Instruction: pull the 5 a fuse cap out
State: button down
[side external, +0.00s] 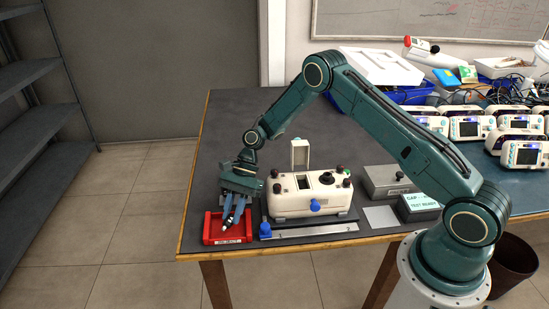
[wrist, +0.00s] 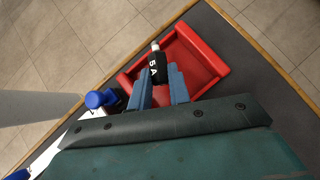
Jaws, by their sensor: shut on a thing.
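The 5 A fuse cap, black with white lettering and a pale tip, shows between my fingers in the wrist view (wrist: 158,68). My gripper (side external: 234,211) is shut on it and holds it over the red tray (side external: 216,236). The tray also shows in the wrist view (wrist: 217,65), behind the cap. Whether the cap touches the tray floor I cannot tell. The cream instrument (side external: 285,205) stands to the right of my gripper, with its lid (side external: 300,153) raised upright and a dark opening in its top.
A grey box (side external: 387,180) and a labelled box (side external: 420,207) lie to the right. Several monitors (side external: 467,128) crowd the back right. The table's left edge is close to the tray.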

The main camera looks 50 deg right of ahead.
jog(key=shift+f, duration=0.55)
jog(key=c, duration=1.2)
grip_release()
jog(key=shift+c, duration=0.2)
jog(key=shift+r, duration=0.1)
jog(key=v, duration=1.3)
jog(key=shift+d+r, duration=0.25)
jog(key=shift+w+r, duration=0.1)
